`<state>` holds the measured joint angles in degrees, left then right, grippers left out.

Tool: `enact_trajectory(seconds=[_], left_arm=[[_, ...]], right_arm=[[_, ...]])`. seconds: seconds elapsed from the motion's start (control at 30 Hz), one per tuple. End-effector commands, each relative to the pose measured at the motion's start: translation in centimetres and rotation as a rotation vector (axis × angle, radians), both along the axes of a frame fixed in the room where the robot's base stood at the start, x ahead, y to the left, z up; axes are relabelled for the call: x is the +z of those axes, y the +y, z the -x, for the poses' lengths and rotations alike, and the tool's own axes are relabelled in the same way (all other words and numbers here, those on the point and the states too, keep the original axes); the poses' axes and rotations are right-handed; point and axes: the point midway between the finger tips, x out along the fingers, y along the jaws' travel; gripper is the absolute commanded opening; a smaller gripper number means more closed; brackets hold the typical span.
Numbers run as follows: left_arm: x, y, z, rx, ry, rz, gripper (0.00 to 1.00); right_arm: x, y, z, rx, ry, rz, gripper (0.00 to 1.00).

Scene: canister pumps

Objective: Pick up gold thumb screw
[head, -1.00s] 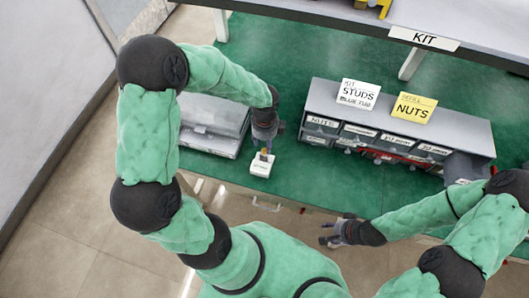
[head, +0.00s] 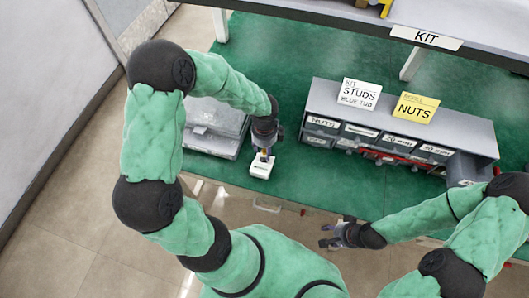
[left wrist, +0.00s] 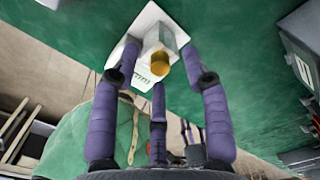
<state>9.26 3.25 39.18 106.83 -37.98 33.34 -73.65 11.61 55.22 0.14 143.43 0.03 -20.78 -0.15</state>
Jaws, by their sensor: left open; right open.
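The gold thumb screw (left wrist: 160,64) shows in the left wrist view as a round gold head. It sits against a small pale, clear-looking block (left wrist: 160,40) on a white labelled holder (left wrist: 146,76). My left gripper (head: 264,155) is directly above the holder. In the left wrist view its purple fingers (left wrist: 160,85) are spread around the screw, with nothing held. My right gripper (head: 327,236) is open and empty, off the bench's front edge.
A grey drawer cabinet (head: 400,125) with a white studs card (head: 359,93) and a yellow nuts card (head: 415,106) stands to the right. A clear-lidded grey case (head: 212,128) lies left of my left gripper. The green bench (head: 300,60) is clear behind.

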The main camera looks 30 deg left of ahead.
Motion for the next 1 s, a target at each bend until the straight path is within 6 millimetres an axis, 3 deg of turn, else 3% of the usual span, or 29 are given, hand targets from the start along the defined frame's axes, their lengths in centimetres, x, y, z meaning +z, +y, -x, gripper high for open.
enact_trajectory(seconds=[0.3, 0.47, 0.83, 1.0], left_arm=[[-0.1, 0.0, 0.0, 0.000, 0.000, 0.000, 0.44], [-0.1, 0.0, 0.0, 0.000, 0.000, 0.000, 0.00], [0.1, 0.0, 0.0, 0.000, -0.001, 0.000, 0.00], [2.0, 0.0, -0.1, 0.000, -0.004, -0.001, 0.00]], right_arm=[[0.0, 0.0, 0.0, 0.000, 0.000, 0.000, 0.44], [0.0, 0.0, 0.0, 0.000, 0.000, 0.000, 0.44], [0.0, 0.0, 0.0, 0.000, 0.000, 0.000, 0.44], [0.7, 0.0, 0.0, 0.000, 0.000, 0.000, 0.44]])
